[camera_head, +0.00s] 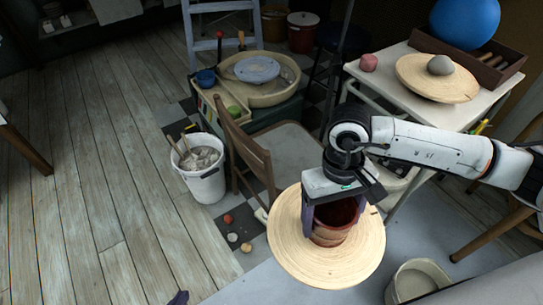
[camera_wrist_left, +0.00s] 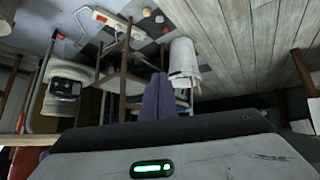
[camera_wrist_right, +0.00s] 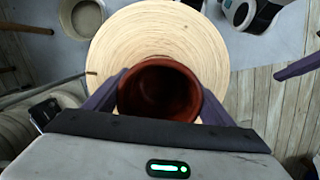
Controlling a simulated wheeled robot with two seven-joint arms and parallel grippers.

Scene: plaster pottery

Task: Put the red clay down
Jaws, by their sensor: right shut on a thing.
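The red clay is a hollow reddish-brown pot (camera_head: 335,232), upright over a round pale wooden board (camera_head: 290,250). My right gripper (camera_head: 338,208), on the arm from the right, is shut around the pot. In the right wrist view the purple fingers press both sides of the pot (camera_wrist_right: 160,90), with the board (camera_wrist_right: 125,45) behind it. The pot's base is hidden, so I cannot tell if it touches the board. My left gripper (camera_wrist_left: 165,98) is shut and empty, its purple fingers together. Only its tip (camera_head: 178,297) shows at the bottom of the head view.
A pale table (camera_head: 395,95) at upper right bears a pinkish lump (camera_head: 368,62), a grey lump (camera_head: 440,65) and a blue ball (camera_head: 465,22).

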